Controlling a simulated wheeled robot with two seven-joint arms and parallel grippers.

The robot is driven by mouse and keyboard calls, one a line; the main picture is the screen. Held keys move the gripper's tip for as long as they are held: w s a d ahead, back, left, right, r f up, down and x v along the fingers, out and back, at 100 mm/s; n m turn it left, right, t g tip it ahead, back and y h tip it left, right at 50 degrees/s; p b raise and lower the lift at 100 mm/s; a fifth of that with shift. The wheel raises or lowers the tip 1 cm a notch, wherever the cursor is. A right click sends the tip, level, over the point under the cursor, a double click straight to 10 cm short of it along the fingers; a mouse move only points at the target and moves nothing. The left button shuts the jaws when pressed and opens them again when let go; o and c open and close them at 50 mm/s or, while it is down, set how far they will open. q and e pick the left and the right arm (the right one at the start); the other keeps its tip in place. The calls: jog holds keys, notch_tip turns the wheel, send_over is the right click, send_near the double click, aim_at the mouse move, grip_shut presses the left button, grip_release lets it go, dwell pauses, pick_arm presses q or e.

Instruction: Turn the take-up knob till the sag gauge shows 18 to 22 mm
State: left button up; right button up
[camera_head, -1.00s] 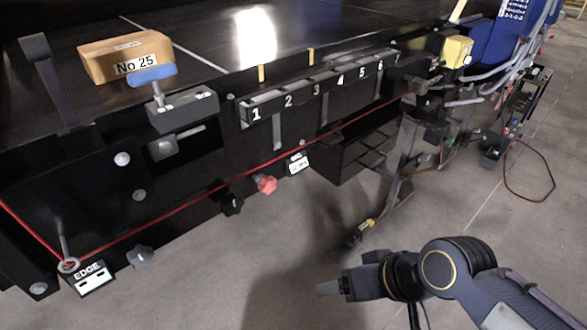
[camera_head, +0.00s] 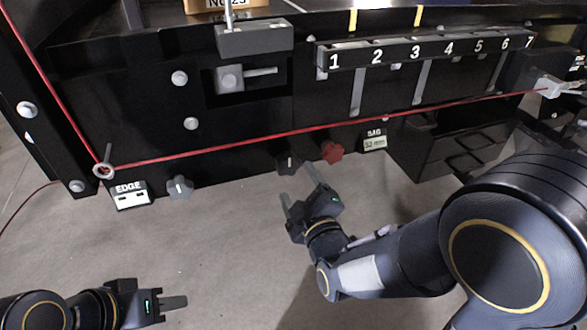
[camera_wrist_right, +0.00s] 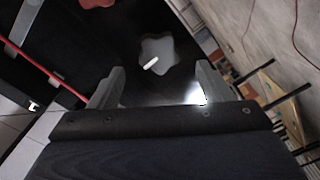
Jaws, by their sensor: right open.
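The sag gauge (camera_head: 375,140) is a small label box on the conveyor's lower edge and seems to read 32 mm. Left of it are a red star knob (camera_head: 332,152) and a black star knob (camera_head: 288,162) with a pale mark. A grey knob (camera_head: 179,187) sits beside the EDGE box. None is visibly labelled take-up. My right gripper (camera_head: 298,187) is open and empty just below the black knob. In the right wrist view that knob (camera_wrist_right: 158,53) lies ahead between the fingertips, apart from them. My left gripper (camera_head: 172,302) is low at left, away from the knobs; its finger gap is hidden.
A red cord (camera_head: 250,141) runs along the conveyor front above the knobs, through a ring (camera_head: 103,170) by the EDGE box (camera_head: 131,194). A numbered rail (camera_head: 425,50) is above. Floor (camera_head: 225,235) between my grippers is clear.

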aim_at(289, 168)
jog(key=x, duration=0.7)
jog(key=shift+w+a+r, duration=0.1)
jog(key=shift+w+a, duration=0.05)
jog(key=shift+w, duration=0.25)
jog(key=shift+c, duration=0.3)
